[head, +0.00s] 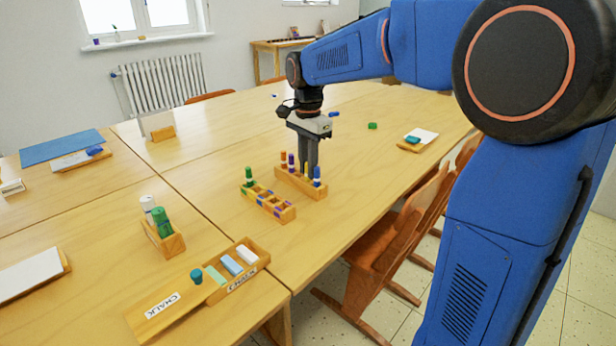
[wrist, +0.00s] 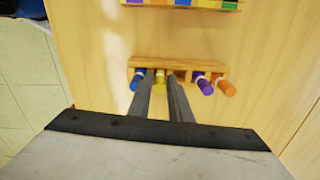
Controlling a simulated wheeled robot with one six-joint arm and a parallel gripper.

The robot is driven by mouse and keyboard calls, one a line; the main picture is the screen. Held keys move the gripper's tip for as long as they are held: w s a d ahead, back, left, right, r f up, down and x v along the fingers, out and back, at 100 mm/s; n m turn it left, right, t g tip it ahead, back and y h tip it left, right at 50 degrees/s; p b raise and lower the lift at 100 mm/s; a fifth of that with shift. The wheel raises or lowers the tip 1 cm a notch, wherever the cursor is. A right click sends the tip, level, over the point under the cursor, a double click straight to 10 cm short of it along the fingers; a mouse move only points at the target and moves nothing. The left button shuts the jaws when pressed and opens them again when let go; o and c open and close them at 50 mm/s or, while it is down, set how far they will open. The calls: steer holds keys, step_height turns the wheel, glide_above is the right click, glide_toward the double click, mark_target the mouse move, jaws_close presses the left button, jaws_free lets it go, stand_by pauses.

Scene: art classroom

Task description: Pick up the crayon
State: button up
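A small wooden holder (head: 310,187) stands on the table with upright crayons in it. In the head view I see an orange crayon (head: 283,159), a purple crayon (head: 291,162), a yellow crayon (head: 306,170) and a blue crayon (head: 317,176). In the wrist view the same holder (wrist: 205,65) shows the blue (wrist: 137,76), yellow (wrist: 160,77), purple (wrist: 203,84) and orange (wrist: 225,86) crayons. My gripper (head: 309,165) points down over the holder. Its fingers (wrist: 161,85) are apart, with the yellow crayon between their tips; whether they touch it is unclear.
A second wooden rack (head: 266,204) with a green-topped marker (head: 249,177) stands close to the holder. A chalk tray (head: 160,312) and a holder of white and green sticks (head: 165,238) lie in front. Chairs (head: 385,240) line the right edge.

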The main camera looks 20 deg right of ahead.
jaws_close()
steer(key=shift+r, duration=0.1)
